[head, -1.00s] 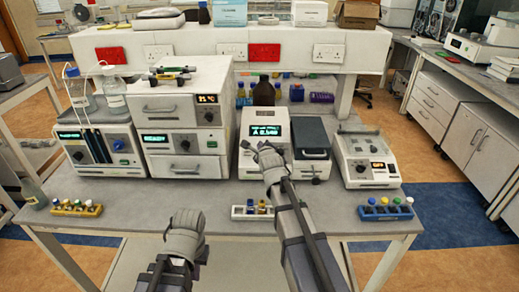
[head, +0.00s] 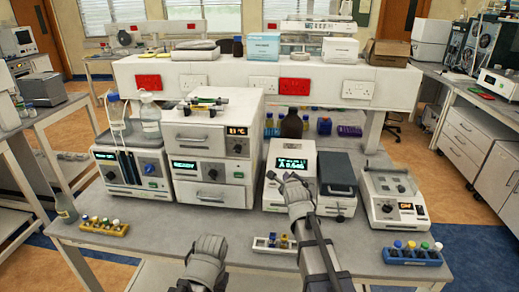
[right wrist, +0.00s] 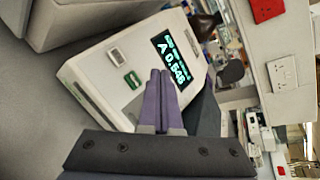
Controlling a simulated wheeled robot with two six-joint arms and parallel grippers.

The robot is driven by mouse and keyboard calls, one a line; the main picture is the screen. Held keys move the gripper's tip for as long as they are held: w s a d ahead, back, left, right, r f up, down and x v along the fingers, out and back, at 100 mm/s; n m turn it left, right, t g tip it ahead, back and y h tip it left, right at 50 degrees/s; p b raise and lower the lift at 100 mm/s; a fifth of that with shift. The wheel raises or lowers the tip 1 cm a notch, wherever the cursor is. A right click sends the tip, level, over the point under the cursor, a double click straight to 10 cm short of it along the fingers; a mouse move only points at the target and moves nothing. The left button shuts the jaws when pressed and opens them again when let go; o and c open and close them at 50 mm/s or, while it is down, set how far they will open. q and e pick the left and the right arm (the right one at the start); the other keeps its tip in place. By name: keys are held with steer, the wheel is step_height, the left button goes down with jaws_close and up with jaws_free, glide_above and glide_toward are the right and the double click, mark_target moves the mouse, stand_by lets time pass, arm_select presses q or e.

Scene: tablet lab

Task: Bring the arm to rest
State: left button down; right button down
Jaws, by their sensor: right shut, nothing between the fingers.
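My right gripper (head: 276,178) is shut and empty. My left gripper (head: 208,256) is low in the head view, in front of the bench's front edge. It is seen from behind, and its fingers are hidden.
The grey bench (head: 185,234) holds a yellow vial rack (head: 104,227) at left, a white one (head: 272,245) by my right forearm and a blue one (head: 412,255) at right. A bottle (head: 65,206) stands at the left edge. Another instrument (head: 392,200) is at right.

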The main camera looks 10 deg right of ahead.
steer(key=s+a+f+n+g, duration=0.2)
steer(key=s+a+f+n, duration=0.1)
steer(key=s+a+n, duration=0.1)
steer(key=s+a+f+n+g, duration=0.2)
steer(key=s+a+f+n, duration=0.2)
steer(key=s+n, duration=0.2)
steer(key=s+a+f+n+g+y, duration=0.1)
steer(key=s+a+f+n+g, duration=0.2)
steer(key=s+n, duration=0.2)
steer(key=shift+s+a+f+n, duration=0.1)
steer(key=shift+a+f+n, duration=0.3)
steer(key=s+a+f+n+g, duration=0.1)
steer(key=s+a+n+g, duration=0.1)
steer(key=s+n, duration=0.5)
steer(key=s+a+f+n+g, duration=0.2)
steer(key=s+n, duration=0.6)
steer(key=s, duration=0.4)
steer(key=a+g, duration=0.1)
steer(key=g, duration=0.1)
steer(key=shift+f+g+h, duration=0.15)
steer(key=shift+g+h, duration=0.15)
steer(key=shift+g, duration=0.1)
